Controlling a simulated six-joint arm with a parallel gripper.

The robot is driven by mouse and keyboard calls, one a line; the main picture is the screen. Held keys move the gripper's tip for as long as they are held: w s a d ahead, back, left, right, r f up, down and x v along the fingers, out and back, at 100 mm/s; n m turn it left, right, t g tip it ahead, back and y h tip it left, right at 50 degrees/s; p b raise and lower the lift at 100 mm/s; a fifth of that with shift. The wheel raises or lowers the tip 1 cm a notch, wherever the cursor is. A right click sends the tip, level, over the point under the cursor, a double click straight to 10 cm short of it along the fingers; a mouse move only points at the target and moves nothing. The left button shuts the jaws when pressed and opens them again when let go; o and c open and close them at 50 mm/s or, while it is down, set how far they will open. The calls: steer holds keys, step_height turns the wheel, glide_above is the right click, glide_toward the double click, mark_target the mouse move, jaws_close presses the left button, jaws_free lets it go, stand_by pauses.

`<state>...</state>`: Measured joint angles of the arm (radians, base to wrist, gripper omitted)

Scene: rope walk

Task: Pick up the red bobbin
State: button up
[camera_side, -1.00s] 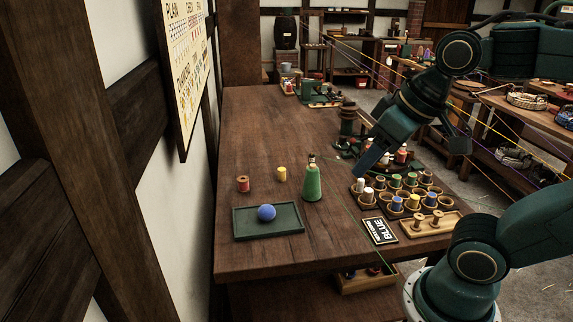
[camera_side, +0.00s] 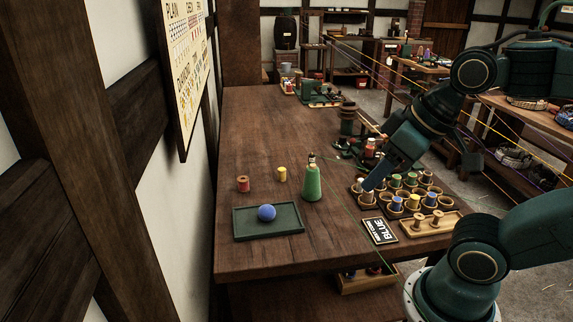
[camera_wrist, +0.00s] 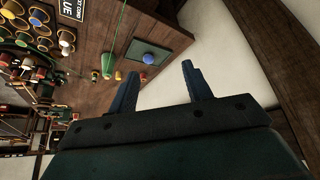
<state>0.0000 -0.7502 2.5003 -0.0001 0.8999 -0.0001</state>
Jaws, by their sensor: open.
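The red bobbin (camera_side: 243,184) stands upright on the wooden table, behind the left part of a dark green tray. In the wrist view a small red piece (camera_wrist: 142,78), apparently this bobbin, shows between the fingertips in the picture, at a distance. My gripper (camera_side: 421,173) is open and empty. It hangs over the right side of the table, above the rack of coloured bobbins, well to the right of the red bobbin. Both fingers (camera_wrist: 160,70) show in the wrist view with nothing between them.
A yellow bobbin (camera_side: 282,174) and a green cone (camera_side: 312,183) stand right of the red bobbin. The green tray (camera_side: 284,232) holds a blue ball (camera_side: 267,212). A BLUE sign (camera_side: 380,231) and bobbin rack (camera_side: 384,208) are at right. A wall borders the table's left.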

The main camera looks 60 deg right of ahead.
steer(key=shift+o, duration=1.4)
steer(key=w+d+r, duration=0.1)
steer(key=w+d, duration=0.2)
steer(key=w, duration=1)
steer(key=w+d, duration=0.3)
steer(key=w, duration=0.9)
steer(key=w+d+f, duration=0.5)
steer(key=w+f, duration=0.4)
steer(key=w+d+f+m+g, duration=0.1)
steer(key=w+d+f, duration=0.5)
steer(key=w+f, duration=0.3)
steer(key=shift+w+f, duration=0.4)
steer(key=shift+w, duration=0.3)
